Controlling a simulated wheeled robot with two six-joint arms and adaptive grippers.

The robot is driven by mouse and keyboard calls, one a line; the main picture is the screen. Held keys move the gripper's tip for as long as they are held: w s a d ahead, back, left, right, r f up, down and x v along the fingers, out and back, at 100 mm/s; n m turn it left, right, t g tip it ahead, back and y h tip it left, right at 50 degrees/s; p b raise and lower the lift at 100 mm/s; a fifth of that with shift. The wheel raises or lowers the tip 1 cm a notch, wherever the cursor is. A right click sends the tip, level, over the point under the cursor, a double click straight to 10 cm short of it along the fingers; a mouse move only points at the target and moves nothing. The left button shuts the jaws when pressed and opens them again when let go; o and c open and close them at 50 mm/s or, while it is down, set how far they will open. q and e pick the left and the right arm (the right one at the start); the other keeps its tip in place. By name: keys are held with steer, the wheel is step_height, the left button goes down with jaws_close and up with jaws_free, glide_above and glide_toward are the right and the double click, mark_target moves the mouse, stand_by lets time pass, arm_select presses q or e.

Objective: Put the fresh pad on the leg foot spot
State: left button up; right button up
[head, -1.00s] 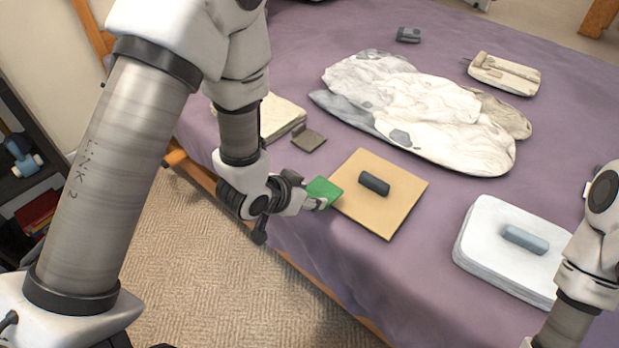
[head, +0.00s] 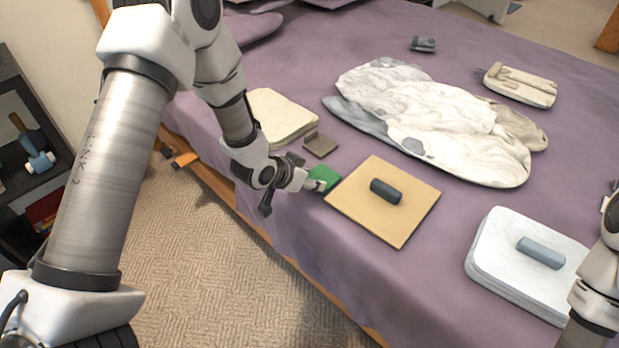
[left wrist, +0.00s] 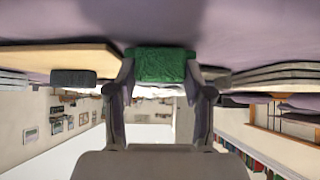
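A green pad (head: 322,178) is between the fingers of my left gripper (head: 313,184). In the left wrist view, the fingers close on both sides of the green pad (left wrist: 162,65), near the purple cover. I cannot tell whether it touches the cover. In the head view it is beside the left corner of a tan board (head: 378,228), which bears a dark grey block (head: 386,191). A small brown-grey square (head: 321,145) lies just behind the green pad. No leg foot spot can be made out for certain. My right gripper is outside the views.
The purple-covered bed (head: 300,62) carries pale marbled slabs (head: 440,120), a cream stack (head: 280,117), a white stack (head: 500,285) with a blue-grey block (head: 541,252), a beige piece (head: 521,86) and a small grey block (head: 423,44). A dark shelf (head: 25,130) stands left.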

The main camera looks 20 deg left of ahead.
arm_select(q)
steer(key=o, duration=0.3)
steer(key=shift+o, duration=0.2)
